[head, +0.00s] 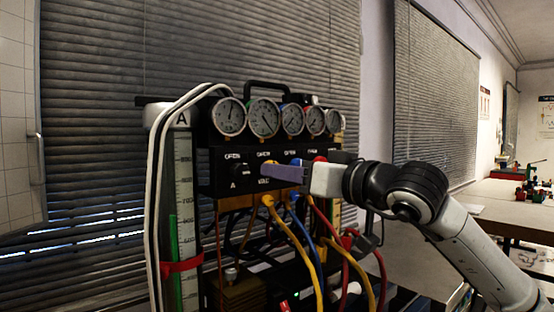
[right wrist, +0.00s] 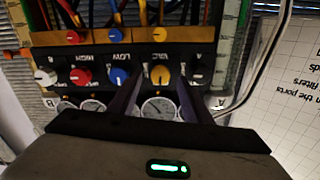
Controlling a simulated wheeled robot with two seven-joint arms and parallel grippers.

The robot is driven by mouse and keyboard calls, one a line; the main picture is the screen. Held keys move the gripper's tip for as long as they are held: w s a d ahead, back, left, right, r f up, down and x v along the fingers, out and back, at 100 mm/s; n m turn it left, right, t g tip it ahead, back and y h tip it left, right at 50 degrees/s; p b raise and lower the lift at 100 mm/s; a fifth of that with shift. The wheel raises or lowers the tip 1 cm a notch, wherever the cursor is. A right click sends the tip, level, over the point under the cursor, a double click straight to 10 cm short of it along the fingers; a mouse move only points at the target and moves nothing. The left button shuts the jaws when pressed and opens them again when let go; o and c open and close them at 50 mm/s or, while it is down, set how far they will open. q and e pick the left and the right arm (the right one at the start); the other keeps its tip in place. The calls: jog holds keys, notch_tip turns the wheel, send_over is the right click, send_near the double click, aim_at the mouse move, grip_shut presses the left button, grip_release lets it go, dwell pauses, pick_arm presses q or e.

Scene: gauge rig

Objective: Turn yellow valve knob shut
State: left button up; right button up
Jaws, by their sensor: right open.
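The yellow valve knob (right wrist: 160,76) sits on the black gauge panel, under the VAC label. In the head view only a small yellow part of the knob (head: 267,163) shows; purple-grey fingers cover the rest. My right gripper (right wrist: 162,85) is open, with one finger on each side of the yellow knob. A gap seems to show between fingers and knob, but I cannot tell if either touches. In the head view my right gripper (head: 268,171) reaches the panel from the right. The knob's exact angle is hard to read. My left gripper is not in view.
Blue (right wrist: 118,77) and red (right wrist: 80,78) knobs are on one side of the yellow knob, a black knob (head: 241,170) on the other. Round gauges (head: 263,117) line the panel top. Yellow, blue and red hoses (head: 306,255) hang below. White tubes (head: 155,200) run down the left.

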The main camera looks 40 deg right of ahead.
jog(key=w, duration=0.3)
jog(key=shift+a+p, duration=0.15)
jog(key=shift+p, duration=0.15)
jog(key=shift+c, duration=0.3)
jog(key=c, duration=1)
